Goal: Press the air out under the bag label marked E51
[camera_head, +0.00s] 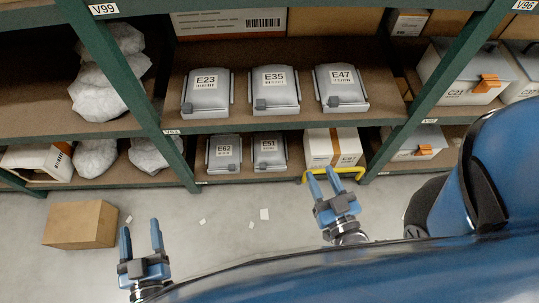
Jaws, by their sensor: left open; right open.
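The grey bag marked E51 (269,154) lies on the lower shelf, its white label (268,146) facing up. A like bag marked E62 (224,155) lies to its left. Bags marked E23 (208,94), E35 (275,90) and E47 (341,89) lie on the shelf above. My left gripper (141,242) is open and empty, over the floor at lower left, well apart from E51. My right gripper (323,185) is open and empty, below and to the right of E51, near a yellow bar. Neither touches a bag.
A white and brown box (334,147) stands right of E51, behind the yellow bar (343,172). Green rack posts (125,91) flank the bay. A cardboard box (81,225) and paper scraps (264,214) lie on the floor. Bins with orange latches (466,75) stand at right.

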